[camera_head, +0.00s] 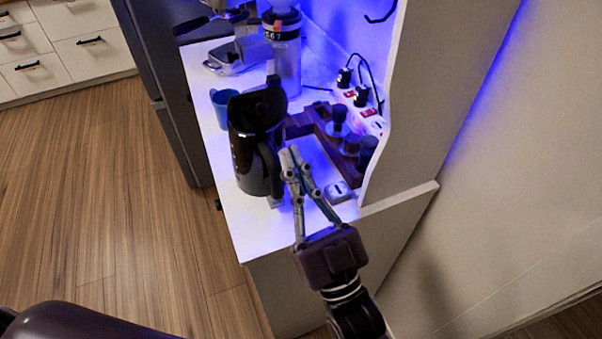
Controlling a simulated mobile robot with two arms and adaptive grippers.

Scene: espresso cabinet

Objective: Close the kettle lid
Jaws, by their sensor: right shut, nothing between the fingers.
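A black kettle (254,145) stands on the white counter near its front left. Its lid (268,97) shows at the top and looks raised at a tilt, though the dark colour makes its exact angle hard to tell. My right gripper (291,160) is just right of the kettle, beside its handle, with its fingertips together and nothing between them. I cannot tell whether the fingers touch the kettle. My left gripper is not in view.
The counter (244,226) has a blue mug (222,108) left of the kettle and a grinder (285,50) behind it. A wooden stand (325,128) with dark-topped items and a power strip (366,112) lie to the right. A side panel (430,90) bounds the counter's right.

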